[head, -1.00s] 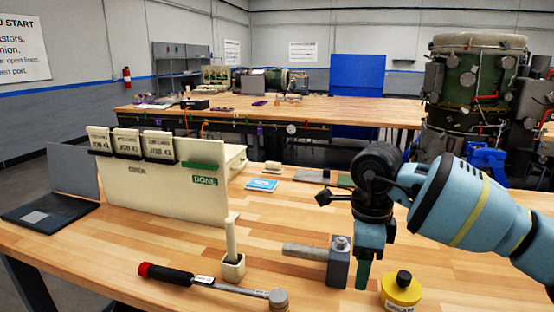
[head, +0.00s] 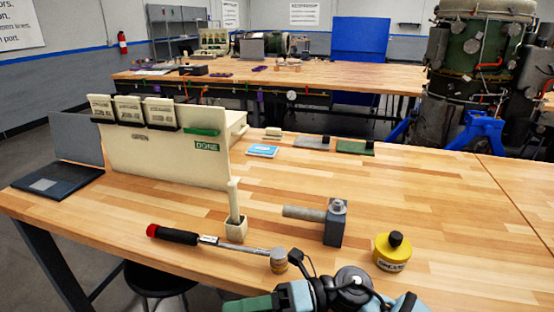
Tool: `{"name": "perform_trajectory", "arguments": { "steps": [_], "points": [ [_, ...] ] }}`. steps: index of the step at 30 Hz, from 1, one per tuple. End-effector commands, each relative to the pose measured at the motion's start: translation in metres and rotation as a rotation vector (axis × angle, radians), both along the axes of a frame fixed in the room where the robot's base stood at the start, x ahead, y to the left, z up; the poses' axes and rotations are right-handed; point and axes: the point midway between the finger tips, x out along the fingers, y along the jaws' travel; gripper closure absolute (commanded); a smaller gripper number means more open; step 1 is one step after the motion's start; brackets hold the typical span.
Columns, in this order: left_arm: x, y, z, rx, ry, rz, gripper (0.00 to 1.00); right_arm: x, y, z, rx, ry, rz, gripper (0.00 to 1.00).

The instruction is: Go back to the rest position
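My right arm's wrist and gripper (head: 262,303) show at the bottom edge of the head view, low in front of the table's near edge. A green finger part points left; the fingertips are partly cut off, so its opening cannot be read. My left gripper is out of view. On the wooden table (head: 420,200) lie a torque wrench (head: 215,242) with a red-and-black handle, a grey block with a bolt (head: 335,222), a yellow pot with a black knob (head: 392,251), and a cream holder with an upright stick (head: 235,225).
A cream board (head: 165,155) with several cards stands at the left, beside an open laptop (head: 60,177). Small flat items, including a blue one (head: 262,151), lie further back. The table's right side is clear. A stool (head: 160,281) stands below the near edge.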

Motion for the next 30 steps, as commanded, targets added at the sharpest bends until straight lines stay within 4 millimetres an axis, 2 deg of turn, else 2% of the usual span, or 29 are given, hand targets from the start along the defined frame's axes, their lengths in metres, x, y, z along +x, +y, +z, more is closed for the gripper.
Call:
{"name": "perform_trajectory", "arguments": {
  "steps": [4, 8, 14, 18, 23, 26, 30],
  "points": [
    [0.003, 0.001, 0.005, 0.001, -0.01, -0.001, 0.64, 0.003, -0.007, 0.001, 0.183, 0.277, -0.167, 0.43],
    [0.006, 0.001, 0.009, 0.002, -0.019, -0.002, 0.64, 0.013, -0.025, -0.01, 0.317, 0.524, -0.322, 0.43],
    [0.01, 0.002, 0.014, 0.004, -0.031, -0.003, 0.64, 0.022, -0.069, -0.054, 0.482, 0.918, -0.579, 0.43],
    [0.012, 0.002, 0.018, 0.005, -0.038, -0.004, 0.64, 0.015, -0.107, -0.102, 0.568, 1.198, -0.767, 0.43],
    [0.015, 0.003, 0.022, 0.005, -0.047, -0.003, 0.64, -0.016, -0.154, -0.168, 0.642, 1.519, -0.992, 0.43],
    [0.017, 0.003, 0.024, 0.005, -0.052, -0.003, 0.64, -0.049, -0.183, -0.21, 0.675, 1.718, -1.135, 0.43],
    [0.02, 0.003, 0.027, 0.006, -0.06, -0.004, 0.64, -0.109, -0.22, -0.263, 0.703, 1.982, -1.332, 0.43]
  ]
}}
